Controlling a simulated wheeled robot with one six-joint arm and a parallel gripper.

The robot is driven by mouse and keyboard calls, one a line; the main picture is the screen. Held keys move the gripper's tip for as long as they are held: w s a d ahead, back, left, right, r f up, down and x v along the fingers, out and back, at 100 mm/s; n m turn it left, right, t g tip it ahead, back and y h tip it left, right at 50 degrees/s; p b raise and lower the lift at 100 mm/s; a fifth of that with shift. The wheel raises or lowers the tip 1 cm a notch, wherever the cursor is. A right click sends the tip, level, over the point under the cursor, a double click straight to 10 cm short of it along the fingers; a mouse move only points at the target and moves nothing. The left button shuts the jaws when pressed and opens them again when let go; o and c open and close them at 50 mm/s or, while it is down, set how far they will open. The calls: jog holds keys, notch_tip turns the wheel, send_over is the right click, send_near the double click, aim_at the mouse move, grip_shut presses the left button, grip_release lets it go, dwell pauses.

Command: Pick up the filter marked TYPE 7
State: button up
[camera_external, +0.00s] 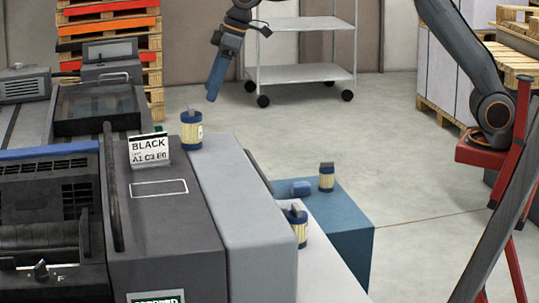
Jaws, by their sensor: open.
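Several blue-capped filters with pale yellow pleated sides are in view, and I cannot read a TYPE marking on any of them. One filter (191,132) stands upright at the back of the printing unit, with a small white label on its right side. A third (300,232) stands on the pale surface beside the grey cover. A blue object (300,188), perhaps a filter lying down, is on the blue box. My gripper (214,88) is open and empty, pointing down, above and slightly right of the first filter in the picture.
A sign reading BLACK (149,151) stands on the dark printing unit (165,225) close to the first filter. A long grey cover (235,190) runs along its right side. A metal cart (300,74) and stacked pallets (110,50) stand behind.

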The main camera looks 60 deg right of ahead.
aim_at(189, 105)
jog(key=shift+n, duration=0.4)
jog(key=a, duration=0.1)
jog(key=a+r, duration=0.1)
jog(key=a, duration=0.1)
jog(key=a+r, duration=0.1)
jog(key=shift+w+a, duration=0.3)
jog(key=shift+w, duration=0.1)
jog(key=shift+p+x, duration=1.55)
jog(key=shift+x, duration=2.1)
jog(key=shift+a, duration=0.1)
jog(key=c, duration=1.5)
